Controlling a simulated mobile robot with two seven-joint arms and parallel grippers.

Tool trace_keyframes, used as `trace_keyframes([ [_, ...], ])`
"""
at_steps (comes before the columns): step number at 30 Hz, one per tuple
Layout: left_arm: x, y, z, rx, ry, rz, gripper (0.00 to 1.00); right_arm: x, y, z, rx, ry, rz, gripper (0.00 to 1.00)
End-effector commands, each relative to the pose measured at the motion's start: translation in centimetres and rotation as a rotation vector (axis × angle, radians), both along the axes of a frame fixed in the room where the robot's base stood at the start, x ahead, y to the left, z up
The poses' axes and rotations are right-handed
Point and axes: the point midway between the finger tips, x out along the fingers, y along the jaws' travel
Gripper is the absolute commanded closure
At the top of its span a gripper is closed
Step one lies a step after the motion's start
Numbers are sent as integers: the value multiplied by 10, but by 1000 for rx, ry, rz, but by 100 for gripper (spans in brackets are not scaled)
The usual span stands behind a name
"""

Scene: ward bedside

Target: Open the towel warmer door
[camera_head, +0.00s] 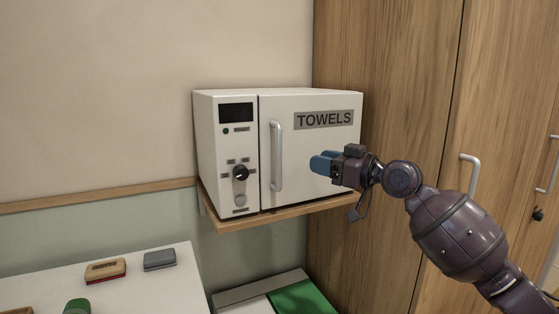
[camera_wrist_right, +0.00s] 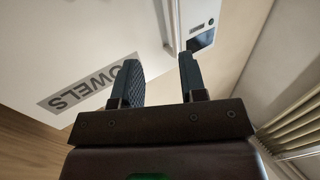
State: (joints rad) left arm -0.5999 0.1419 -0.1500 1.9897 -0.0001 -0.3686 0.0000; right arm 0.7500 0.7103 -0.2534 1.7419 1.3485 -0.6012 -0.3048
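The white towel warmer (camera_head: 228,160) sits on a wooden wall shelf. Its door (camera_head: 305,150), labelled TOWELS, looks shut, flush with the control panel. A vertical silver bar handle (camera_head: 277,156) runs along the door's left side. My right gripper (camera_head: 318,164) is in front of the door, to the right of the handle and apart from it in the head view. In the right wrist view my right gripper (camera_wrist_right: 158,62) has its two fingers spread with nothing held between them. The TOWELS label (camera_wrist_right: 78,90) shows beside the fingers there. My left gripper is in neither view.
The shelf (camera_head: 275,215) carries the warmer. A tall wooden cabinet (camera_head: 390,75) with silver handles stands at right. A white table (camera_head: 150,285) at lower left holds a red-and-tan block (camera_head: 105,271) and a grey block (camera_head: 160,260). A green-and-white surface (camera_head: 300,296) lies below the shelf.

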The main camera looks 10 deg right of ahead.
Motion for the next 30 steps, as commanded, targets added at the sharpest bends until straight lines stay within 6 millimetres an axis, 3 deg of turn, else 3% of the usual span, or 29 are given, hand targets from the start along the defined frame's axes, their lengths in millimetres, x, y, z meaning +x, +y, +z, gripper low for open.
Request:
trace_keyframes([
  [6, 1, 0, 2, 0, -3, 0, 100, -8, 8, -5, 16, 42, 86, 61],
  [11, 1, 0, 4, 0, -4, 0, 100, -3, 15, -4, -1, 26, 85, 61],
  [30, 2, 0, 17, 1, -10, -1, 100, 54, 86, -5, -1, 27, 83, 61],
])
